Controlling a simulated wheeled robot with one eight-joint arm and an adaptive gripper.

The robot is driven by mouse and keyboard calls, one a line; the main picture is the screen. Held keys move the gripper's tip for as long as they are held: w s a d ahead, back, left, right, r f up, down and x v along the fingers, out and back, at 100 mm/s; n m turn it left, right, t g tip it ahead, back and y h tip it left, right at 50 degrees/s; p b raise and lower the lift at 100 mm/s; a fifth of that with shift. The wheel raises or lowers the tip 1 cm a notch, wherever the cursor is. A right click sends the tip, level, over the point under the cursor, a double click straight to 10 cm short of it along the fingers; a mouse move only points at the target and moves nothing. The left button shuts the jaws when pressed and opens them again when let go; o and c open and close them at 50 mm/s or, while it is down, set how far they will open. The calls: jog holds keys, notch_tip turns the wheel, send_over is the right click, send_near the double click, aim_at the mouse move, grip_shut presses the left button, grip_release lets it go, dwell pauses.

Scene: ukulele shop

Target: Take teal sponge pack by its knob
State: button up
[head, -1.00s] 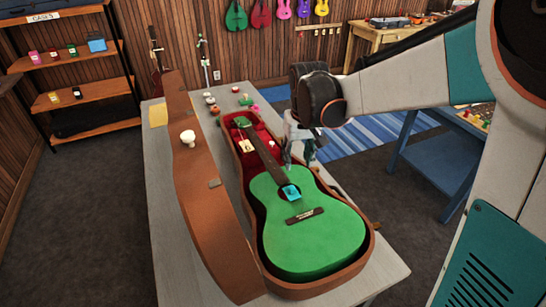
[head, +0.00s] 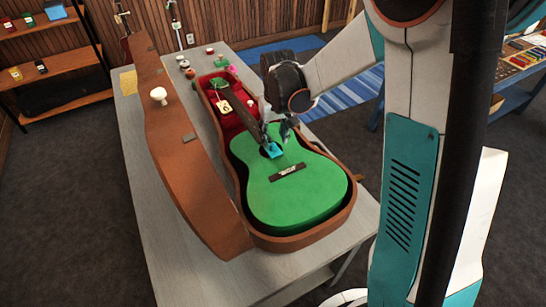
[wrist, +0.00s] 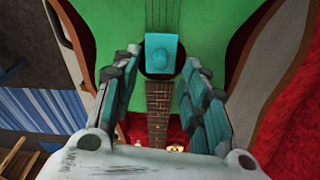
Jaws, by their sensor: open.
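The teal sponge pack (head: 273,152) sits over the sound hole of the green ukulele (head: 300,205), which lies in an open brown case with red lining. In the wrist view the pack (wrist: 161,47) shows a rounded knob on its face. My gripper (head: 277,140) is just above the pack, fingers pointing down at it. In the wrist view my gripper (wrist: 160,60) is open, one finger on each side of the pack's near part, with visible gaps. I cannot tell how far above the knob the fingertips are.
Small items crowd the far end of the grey table (head: 145,200). Its front left is clear.

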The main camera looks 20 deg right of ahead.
aim_at(273, 144)
jog(key=f, duration=0.2)
jog(key=f+b, duration=0.1)
jog(key=f, duration=0.1)
jog(key=shift+w, duration=0.3)
jog(key=shift+r, duration=0.1)
jog(key=shift+c, duration=0.2)
grip_shut()
jog(key=shift+r, duration=0.1)
